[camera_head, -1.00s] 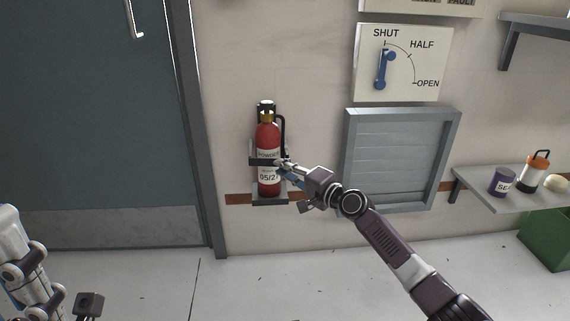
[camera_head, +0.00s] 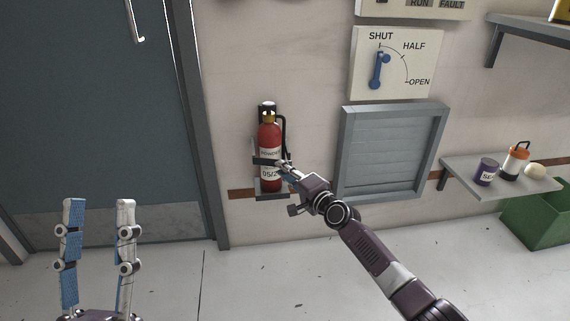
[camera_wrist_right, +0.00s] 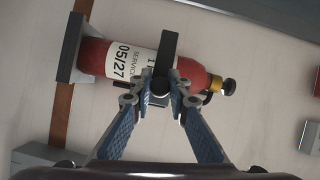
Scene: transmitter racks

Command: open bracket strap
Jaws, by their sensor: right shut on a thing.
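A red fire extinguisher (camera_head: 270,142) stands upright in a dark wall bracket, left of the grey louvred panel. A dark strap (camera_head: 264,162) runs across its front above the date label; the strap also shows in the right wrist view (camera_wrist_right: 170,48). My right gripper (camera_head: 286,170) is at the strap's right side. In the right wrist view its fingertips (camera_wrist_right: 162,88) are closed together on a small dark part of the strap, most of which they hide. My left gripper (camera_head: 98,205) is at lower left, fingers upright, wide apart and empty, far from the extinguisher.
A blue lever (camera_head: 377,70) on a dial plate points to SHUT above the louvred panel (camera_head: 392,150). At right, a shelf (camera_head: 492,197) holds a purple can (camera_head: 485,172) and an orange-topped bottle (camera_head: 515,160). A green bin (camera_head: 545,222) stands below. A door is at left.

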